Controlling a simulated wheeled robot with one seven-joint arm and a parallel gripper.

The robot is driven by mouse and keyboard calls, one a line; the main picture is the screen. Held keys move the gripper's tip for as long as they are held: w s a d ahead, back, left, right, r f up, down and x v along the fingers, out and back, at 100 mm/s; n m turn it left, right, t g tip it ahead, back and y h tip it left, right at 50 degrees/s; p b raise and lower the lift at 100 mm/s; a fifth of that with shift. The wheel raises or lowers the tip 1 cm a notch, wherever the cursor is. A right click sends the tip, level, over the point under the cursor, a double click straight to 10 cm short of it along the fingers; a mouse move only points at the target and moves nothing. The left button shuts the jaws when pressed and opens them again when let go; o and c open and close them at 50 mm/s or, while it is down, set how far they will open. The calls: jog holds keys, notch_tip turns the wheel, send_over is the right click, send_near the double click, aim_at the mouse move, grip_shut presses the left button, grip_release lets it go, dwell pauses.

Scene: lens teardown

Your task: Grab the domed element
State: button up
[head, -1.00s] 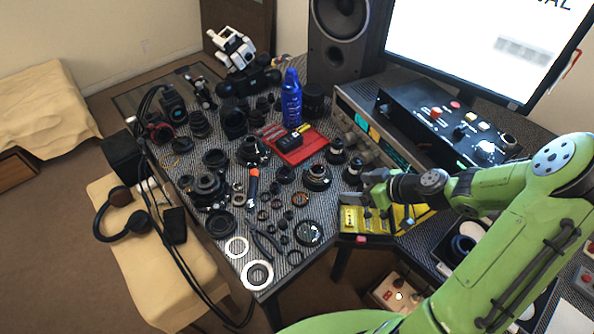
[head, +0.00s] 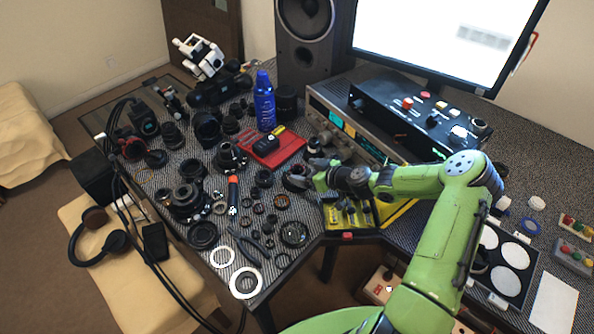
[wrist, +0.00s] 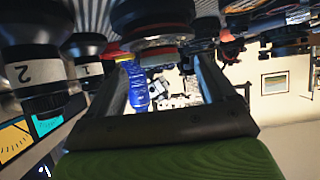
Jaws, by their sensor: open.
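My gripper (head: 312,176) is open and low over the table, beside a dark lens barrel (head: 296,183). In the wrist view, where the scene appears upside down, the two fingers (wrist: 164,78) stand apart with nothing held between them. A dark barrel with a reddish ring (wrist: 155,38) sits at the top of that view, just beyond the finger gap. A round glassy disc with a dark rim (head: 295,233) lies flat near the table's front edge. I cannot tell for sure which piece is the domed element.
Lens parts crowd the table (head: 272,277). A blue bottle (head: 264,103) and a red tray (head: 277,150) stand behind. Numbered dark cylinders (wrist: 32,75) are close beside my gripper. A yellow tray (head: 395,211) lies under my forearm. An equipment box (head: 362,137) borders the right.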

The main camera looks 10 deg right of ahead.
jog(key=shift+x, duration=0.8)
jog(key=shift+s, duration=0.1)
jog(key=shift+c, duration=0.3)
